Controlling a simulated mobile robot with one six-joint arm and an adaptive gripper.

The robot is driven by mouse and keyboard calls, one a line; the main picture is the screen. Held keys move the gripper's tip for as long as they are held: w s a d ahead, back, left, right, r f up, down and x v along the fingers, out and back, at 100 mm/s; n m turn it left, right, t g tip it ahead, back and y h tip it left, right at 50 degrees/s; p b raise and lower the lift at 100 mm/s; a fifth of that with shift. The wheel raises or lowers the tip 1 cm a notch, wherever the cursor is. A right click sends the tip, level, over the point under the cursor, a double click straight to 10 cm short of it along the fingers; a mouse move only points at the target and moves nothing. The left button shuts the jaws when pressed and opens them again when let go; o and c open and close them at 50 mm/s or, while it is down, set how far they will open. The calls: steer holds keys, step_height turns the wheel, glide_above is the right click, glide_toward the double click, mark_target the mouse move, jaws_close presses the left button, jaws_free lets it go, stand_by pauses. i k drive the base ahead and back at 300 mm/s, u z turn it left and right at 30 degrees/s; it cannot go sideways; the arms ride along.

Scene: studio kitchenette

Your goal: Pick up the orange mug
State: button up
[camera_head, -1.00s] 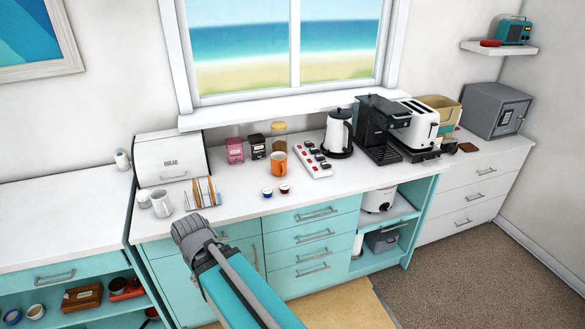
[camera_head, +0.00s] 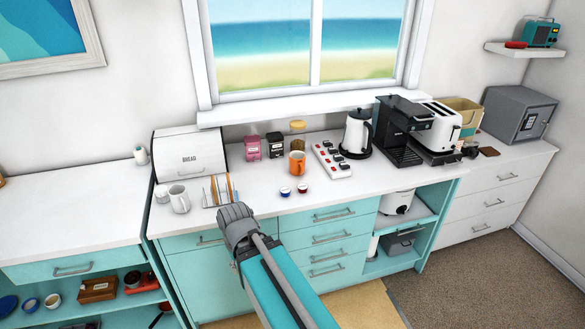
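The orange mug (camera_head: 297,163) stands upright on the white counter (camera_head: 345,192), left of the white power strip. Nothing of my arm touches the mug.
Two small cups, blue (camera_head: 285,191) and red (camera_head: 302,190), sit in front of the mug. A power strip (camera_head: 333,162) and kettle (camera_head: 357,134) stand to its right. Pink (camera_head: 252,147) and black (camera_head: 276,145) canisters stand behind left. A rack (camera_head: 219,190) is farther left.

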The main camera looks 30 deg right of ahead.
mark_target(297, 158)
steer(key=z, duration=0.1)
steer(key=i, duration=1)
steer(key=u, duration=0.1)
